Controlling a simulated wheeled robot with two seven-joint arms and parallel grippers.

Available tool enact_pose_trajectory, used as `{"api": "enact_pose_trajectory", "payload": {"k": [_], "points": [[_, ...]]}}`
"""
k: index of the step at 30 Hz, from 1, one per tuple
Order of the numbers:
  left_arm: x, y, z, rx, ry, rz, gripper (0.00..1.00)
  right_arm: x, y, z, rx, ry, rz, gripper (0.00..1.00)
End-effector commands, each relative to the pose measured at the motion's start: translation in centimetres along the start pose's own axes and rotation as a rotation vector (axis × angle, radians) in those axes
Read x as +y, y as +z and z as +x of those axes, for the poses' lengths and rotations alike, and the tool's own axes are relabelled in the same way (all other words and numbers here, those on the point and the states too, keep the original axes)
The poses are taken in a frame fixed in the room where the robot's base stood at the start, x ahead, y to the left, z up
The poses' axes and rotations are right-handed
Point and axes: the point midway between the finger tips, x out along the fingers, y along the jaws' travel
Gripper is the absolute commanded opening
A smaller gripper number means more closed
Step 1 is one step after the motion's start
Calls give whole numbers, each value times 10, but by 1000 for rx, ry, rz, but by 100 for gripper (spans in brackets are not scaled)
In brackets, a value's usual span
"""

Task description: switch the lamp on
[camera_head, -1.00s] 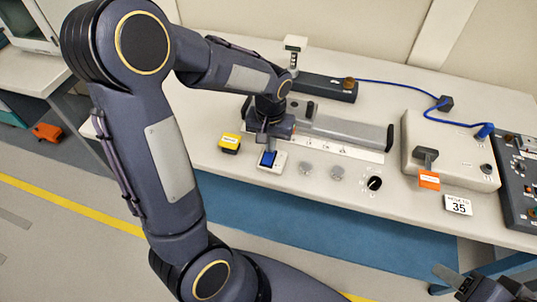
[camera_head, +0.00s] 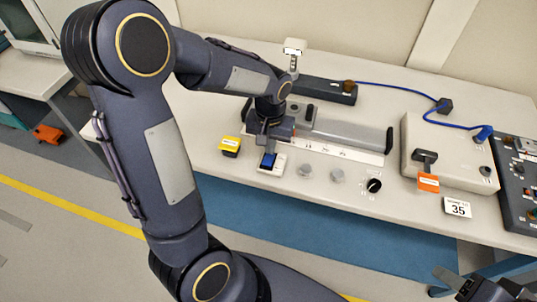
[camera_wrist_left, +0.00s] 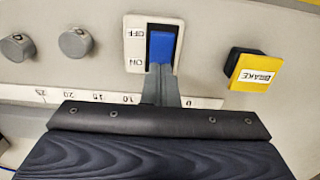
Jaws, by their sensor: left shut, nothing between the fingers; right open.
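A blue rocker switch (camera_head: 267,161) sits in a white plate on the bench's front part. In the left wrist view the rocker (camera_wrist_left: 163,46) lies beside upside-down OFF and ON marks. My left gripper (camera_head: 269,148) is shut and empty, pointing down at the switch. In the wrist view its fingertips (camera_wrist_left: 160,72) overlap the rocker's ON end; they look in contact, but a small gap cannot be ruled out. A small white head on a post (camera_head: 294,46), perhaps the lamp, stands behind my left wrist. My right gripper (camera_head: 490,285) is open at the bottom right, partly cut off.
A yellow-topped BRAKE button (camera_head: 230,146) is close left of the switch. Two grey knobs (camera_head: 337,175) and a black dial (camera_head: 374,185) are to its right. A grey rail (camera_head: 345,132) lies behind. A beige box (camera_head: 450,150) with a lever and blue cable is further right.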

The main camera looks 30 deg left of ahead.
Motion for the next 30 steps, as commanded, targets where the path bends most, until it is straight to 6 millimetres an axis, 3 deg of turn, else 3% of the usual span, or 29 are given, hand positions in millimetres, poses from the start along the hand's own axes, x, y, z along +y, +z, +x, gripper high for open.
{"api": "enact_pose_trajectory", "payload": {"k": [18,30], "points": [[0,0,-54,2,1,1,0,-17,-19,-38,0,0,0,52],[0,0,-56,1,1,1,0,-18,-20,-39,0,0,0,52]]}}
